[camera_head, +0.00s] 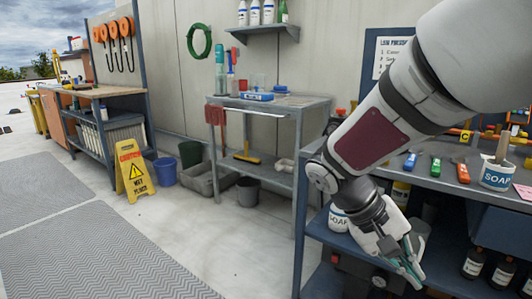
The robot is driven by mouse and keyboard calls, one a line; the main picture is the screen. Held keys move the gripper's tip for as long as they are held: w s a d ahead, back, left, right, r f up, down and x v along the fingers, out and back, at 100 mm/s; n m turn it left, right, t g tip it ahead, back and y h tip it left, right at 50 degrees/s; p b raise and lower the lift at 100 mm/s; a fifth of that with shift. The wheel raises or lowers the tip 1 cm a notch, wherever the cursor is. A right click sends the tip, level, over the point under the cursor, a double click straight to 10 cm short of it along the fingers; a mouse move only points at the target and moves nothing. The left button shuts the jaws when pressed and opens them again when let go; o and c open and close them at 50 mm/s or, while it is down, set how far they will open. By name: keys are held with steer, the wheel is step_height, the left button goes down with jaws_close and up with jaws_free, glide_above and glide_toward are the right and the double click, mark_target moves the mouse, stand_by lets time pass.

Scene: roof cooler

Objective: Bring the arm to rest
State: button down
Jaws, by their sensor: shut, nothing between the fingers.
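My gripper (408,268) is at the lower right of the head view. It hangs at the end of my white and grey arm, which reaches down from the upper right corner. The fingers point down and slightly right, in front of the dark workbench (313,224). The gripper is shut with nothing held. My arm hides part of the bench top and the wall behind it.
A metal table (291,102), yellow wet-floor sign (133,172) and bins (190,154) stand farther back. The floor at left, with grey mats (105,250), is open.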

steer(key=s+a+r+t+y, duration=0.1)
steer(key=s+a+r+y, duration=0.2)
steer(key=s, duration=0.8)
steer(key=s+a+r+t+y, duration=0.1)
steer(key=s+a+t+y, duration=0.3)
steer(key=s, duration=0.8)
step_height(320, 180, up, 37)
steer(key=d+n+t+p, duration=0.1)
steer(key=p, duration=3.4)
steer(key=shift+w+t+y, duration=0.25)
steer(key=shift+t+y, duration=0.05)
steer(key=shift+y, duration=0.1)
